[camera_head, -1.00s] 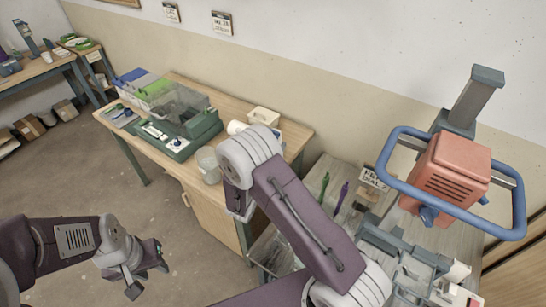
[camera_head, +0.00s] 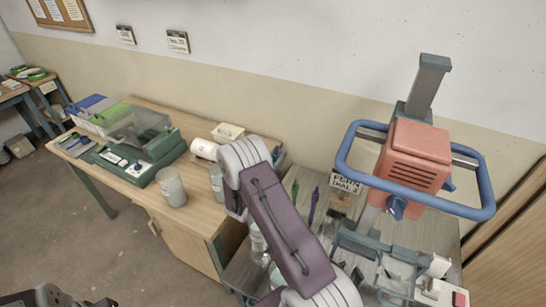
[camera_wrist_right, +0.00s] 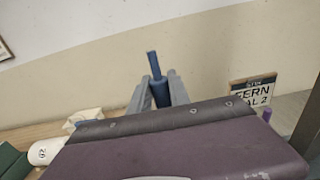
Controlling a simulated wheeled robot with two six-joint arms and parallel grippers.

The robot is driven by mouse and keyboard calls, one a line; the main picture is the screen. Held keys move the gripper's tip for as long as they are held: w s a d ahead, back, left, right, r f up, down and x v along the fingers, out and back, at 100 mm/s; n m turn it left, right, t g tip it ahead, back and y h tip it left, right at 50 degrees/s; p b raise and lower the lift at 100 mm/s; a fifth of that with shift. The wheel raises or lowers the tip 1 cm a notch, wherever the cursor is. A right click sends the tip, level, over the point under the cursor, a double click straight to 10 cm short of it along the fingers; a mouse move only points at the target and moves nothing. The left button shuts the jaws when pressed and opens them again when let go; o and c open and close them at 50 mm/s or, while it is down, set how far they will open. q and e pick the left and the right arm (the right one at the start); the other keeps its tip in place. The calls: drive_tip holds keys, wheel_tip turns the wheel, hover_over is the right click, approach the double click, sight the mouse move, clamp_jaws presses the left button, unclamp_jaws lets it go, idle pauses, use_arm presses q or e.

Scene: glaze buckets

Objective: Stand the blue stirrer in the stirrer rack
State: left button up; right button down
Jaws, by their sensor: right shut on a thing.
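In the right wrist view, my right gripper (camera_wrist_right: 158,97) is shut on the blue stirrer (camera_wrist_right: 157,84), whose shaft stands up between the two grey fingers. In the head view my right arm (camera_head: 285,225) hides this gripper and the stirrer. A green stirrer (camera_head: 294,191) and a purple stirrer (camera_head: 313,203) stand upright on the grey table, just right of my right arm. I cannot make out the rack around their lower ends. My left arm shows only at the bottom left edge of the head view; its fingers cannot be made out.
A red machine with a blue ring handle (camera_head: 415,160) stands on the grey table (camera_head: 430,232) at right. A sign (camera_head: 346,183) stands behind the stirrers. The wooden table (camera_head: 205,212) at left holds a clear-lidded green case (camera_head: 140,160), jars (camera_head: 171,187) and a white container (camera_head: 203,149).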

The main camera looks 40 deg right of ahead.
drive_tip(key=shift+f+b, duration=1.35)
drive_tip(key=shift+f, duration=0.7)
drive_tip(key=shift+b, duration=0.55)
idle(0.5)
drive_tip(key=shift+f, duration=0.1)
drive_tip(key=shift+f+b, duration=3.55)
drive_tip(key=shift+f, duration=0.4)
drive_tip(key=c, duration=1.1)
unclamp_jaws()
drive_tip(key=shift+c, duration=0.2)
